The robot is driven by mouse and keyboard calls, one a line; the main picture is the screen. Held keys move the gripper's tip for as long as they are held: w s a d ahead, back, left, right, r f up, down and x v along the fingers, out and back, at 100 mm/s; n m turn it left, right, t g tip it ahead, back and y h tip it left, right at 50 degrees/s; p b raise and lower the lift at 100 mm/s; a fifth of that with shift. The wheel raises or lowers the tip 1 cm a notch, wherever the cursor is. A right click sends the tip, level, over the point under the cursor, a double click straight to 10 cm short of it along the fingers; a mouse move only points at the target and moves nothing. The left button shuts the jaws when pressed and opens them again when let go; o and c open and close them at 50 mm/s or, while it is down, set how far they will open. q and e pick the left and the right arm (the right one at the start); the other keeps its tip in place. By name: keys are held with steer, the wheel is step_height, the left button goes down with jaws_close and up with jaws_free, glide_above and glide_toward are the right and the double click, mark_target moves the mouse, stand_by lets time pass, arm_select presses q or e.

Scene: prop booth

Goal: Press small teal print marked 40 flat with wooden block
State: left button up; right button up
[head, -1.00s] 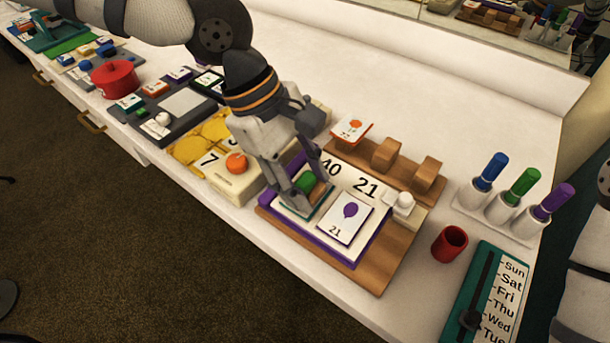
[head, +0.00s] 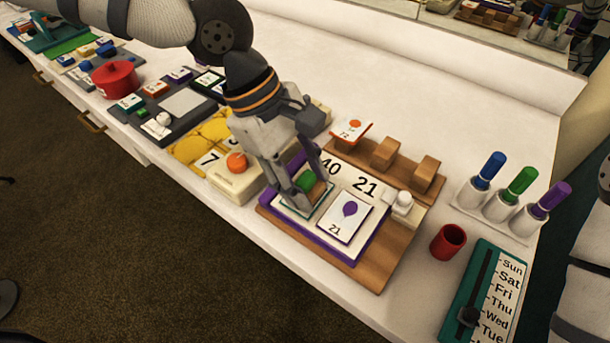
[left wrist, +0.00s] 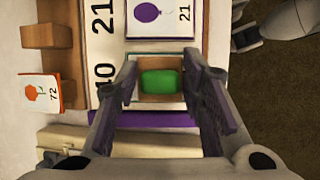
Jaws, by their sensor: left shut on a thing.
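My left gripper (head: 309,190) is shut on the wooden block (head: 319,189), which has a green top, also seen in the left wrist view (left wrist: 160,82). The block sits over the small teal-edged print (head: 323,211), in the left bay of the purple-edged board, under the number 40. Block and fingers hide most of the print, including any mark on it. The block looks down on the print, but I cannot tell how hard it presses. The print with a purple balloon marked 21 (head: 347,217) lies beside it, under 21.
A wooden rack (head: 386,153) holding an orange print (head: 352,132) stands behind the board. A white knob (head: 404,201) is at the board's right. A red cup (head: 448,242), marker stand (head: 497,211) and day slider (head: 490,290) are further right. An orange knob (head: 237,162) is left.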

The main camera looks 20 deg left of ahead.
arm_select(q)
steer(key=shift+f, duration=0.15)
steer(key=r, duration=0.2)
steer(key=r+p, duration=0.1)
steer(key=shift+s+a+r, duration=0.1)
steer(key=shift+s+r, duration=0.1)
steer(key=shift+r, duration=0.15)
steer(key=shift+s+r+p, duration=0.2)
steer(key=shift+r+p, duration=0.15)
steer(key=shift+r, duration=0.9)
arm_select(e)
steer(key=shift+w+r+t, duration=0.5)
steer(key=shift+w+r, duration=0.55)
steer(key=shift+w, duration=0.15)
